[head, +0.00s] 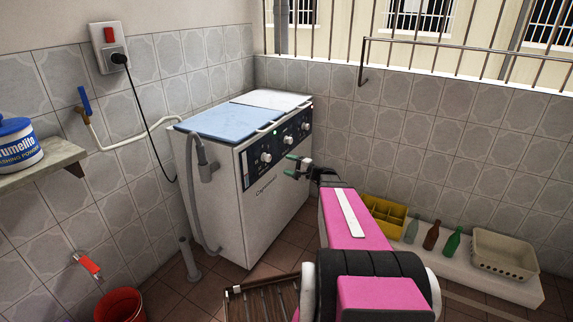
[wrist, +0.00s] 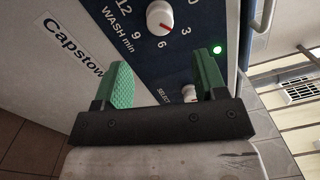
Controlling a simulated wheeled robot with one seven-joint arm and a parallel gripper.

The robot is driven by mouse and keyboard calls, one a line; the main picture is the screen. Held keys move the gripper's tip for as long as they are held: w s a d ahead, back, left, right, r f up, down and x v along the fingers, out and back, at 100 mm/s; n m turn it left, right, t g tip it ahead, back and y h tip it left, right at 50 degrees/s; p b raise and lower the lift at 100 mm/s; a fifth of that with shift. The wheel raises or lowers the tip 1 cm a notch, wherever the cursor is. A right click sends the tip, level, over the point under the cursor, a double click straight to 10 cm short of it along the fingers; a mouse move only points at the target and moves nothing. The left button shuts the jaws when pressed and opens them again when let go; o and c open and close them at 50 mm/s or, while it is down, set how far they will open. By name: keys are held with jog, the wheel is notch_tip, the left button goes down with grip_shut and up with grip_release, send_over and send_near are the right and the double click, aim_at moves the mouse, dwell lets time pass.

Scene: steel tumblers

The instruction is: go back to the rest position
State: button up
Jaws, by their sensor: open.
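My gripper (head: 290,165) is open, with two green fingers and nothing between them. In the head view it is in front of the control panel of a white washing machine (head: 262,205). In the wrist view the gripper (wrist: 163,70) has its fingers apart near the blue panel. The wash timer knob (wrist: 160,17) shows above the gap, its red mark towards 6. A small green light (wrist: 217,49) glows beside that finger. I cannot tell how far the fingertips are from the panel.
A yellow crate (head: 384,216), several bottles (head: 431,235) and a beige basket (head: 504,255) sit on a low white ledge at right. A slatted wooden thing (head: 262,298) and a red bucket (head: 120,305) are low in front. A shelf (head: 40,164) juts out at left.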

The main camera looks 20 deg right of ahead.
jog(key=s+a+f+n+g+h, duration=0.55)
jog(key=s+a+f+g, duration=0.3)
jog(key=s+a, duration=0.35)
jog(key=s+d+n+g+h, duration=0.1)
jog(key=s+n+g+h, duration=0.1)
jog(key=s+h, duration=0.2)
jog(key=s+d+f+n+g+h, duration=0.1)
jog(key=s+n+g+h, duration=0.1)
jog(key=s, duration=0.4)
jog(key=shift+s+d+n+h, duration=0.3)
jog(key=shift+n+h, duration=0.35)
jog(key=shift+h, duration=0.4)
jog(key=shift+f, duration=0.1)
